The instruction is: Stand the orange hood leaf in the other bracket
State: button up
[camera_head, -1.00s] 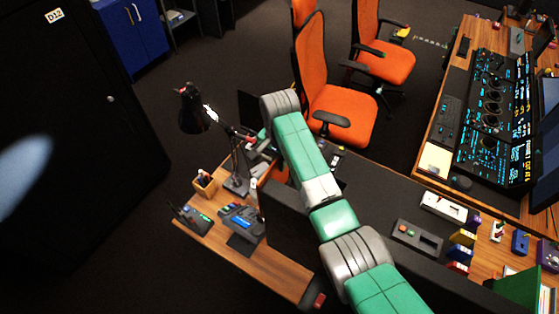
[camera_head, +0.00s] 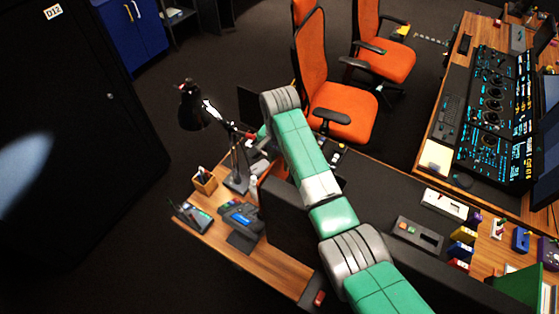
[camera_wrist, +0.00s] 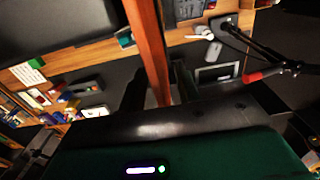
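The orange hood leaf (camera_wrist: 152,50) shows edge-on in the wrist view as a long upright strip that runs out of the top of the picture. Its lower end is between the dark fingers of my gripper (camera_wrist: 160,88), which looks shut on it; the exact contact is in shadow. In the head view a small orange part of the leaf (camera_head: 275,173) shows beside my arm, above the desk with the lamp. My arm hides most of the gripper there. I cannot make out either bracket clearly.
A black desk lamp (camera_head: 191,108) stands close to my gripper's left in the head view. A pen cup (camera_head: 204,181) and a desk phone (camera_head: 241,215) are on the wooden desk (camera_head: 275,275). Orange chairs (camera_head: 345,112) stand behind. A control console (camera_head: 495,115) is at the right.

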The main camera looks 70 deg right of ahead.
notch_tip(320, 180, up, 7)
jog(key=shift+r+b, duration=0.1)
jog(key=shift+b, duration=0.45)
dwell(0.4)
